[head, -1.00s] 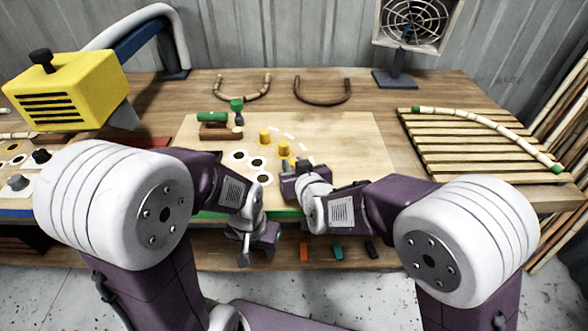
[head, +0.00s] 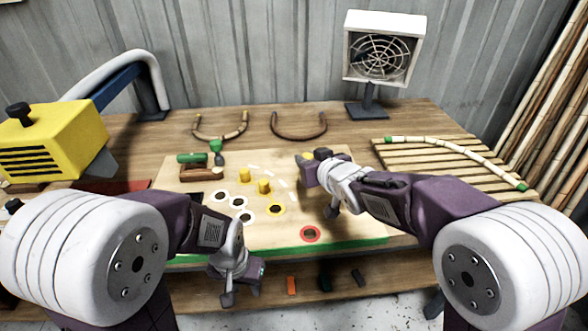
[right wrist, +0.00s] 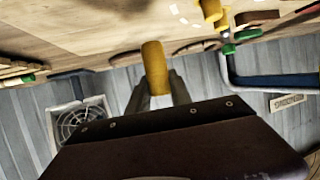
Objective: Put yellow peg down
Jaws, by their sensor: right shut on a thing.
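My right gripper (head: 309,163) is shut on a yellow peg, which also shows in the right wrist view (right wrist: 154,62) between the fingers. It is over the right part of the pale board (head: 345,215); its exact height is hard to tell. Two other yellow pegs (head: 245,175) (head: 264,186) stand on the board to the left of the gripper. A yellow-ringed hole (head: 275,209) lies in front of them and a red-ringed hole (head: 311,233) is nearer the front edge. My left gripper (head: 238,283) hangs low near the board's front edge; its jaws are unclear.
White-ringed holes (head: 239,203) lie left of the yellow-ringed one. A green and brown clamp (head: 200,168) sits at the board's back left. A slatted rack (head: 430,165) with a bent rattan piece stands to the right. A fan heater (head: 381,55) stands behind.

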